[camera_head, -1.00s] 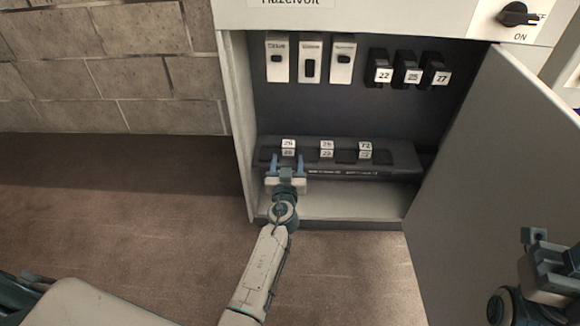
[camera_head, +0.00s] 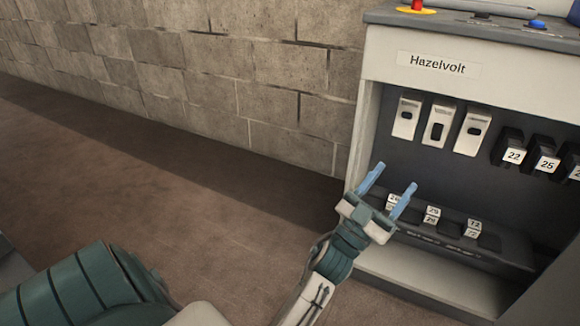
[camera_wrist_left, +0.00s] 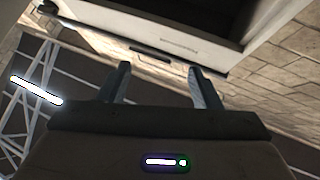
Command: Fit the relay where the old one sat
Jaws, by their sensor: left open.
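My left gripper (camera_head: 392,176) is open and empty, its two blue fingers pointing up in front of the cabinet's left side. It also shows in the left wrist view (camera_wrist_left: 159,68), with nothing between the fingers. Black relays numbered 22 (camera_head: 509,147) and 25 (camera_head: 543,157) hang in the upper row, with another partly cut off at the right edge. A dark lower rack (camera_head: 500,250) holds small blocks with white number tags, including a middle one (camera_head: 432,214) and one tagged 72 (camera_head: 474,228). The left one is partly behind my gripper. My right gripper is out of view.
The Hazelvolt cabinet (camera_head: 440,66) stands open, with several white modules (camera_head: 439,122) at upper left. A red knob (camera_head: 417,5) and a blue button (camera_head: 537,24) are on top. A block wall (camera_head: 250,70) stands behind; the floor to the left is clear.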

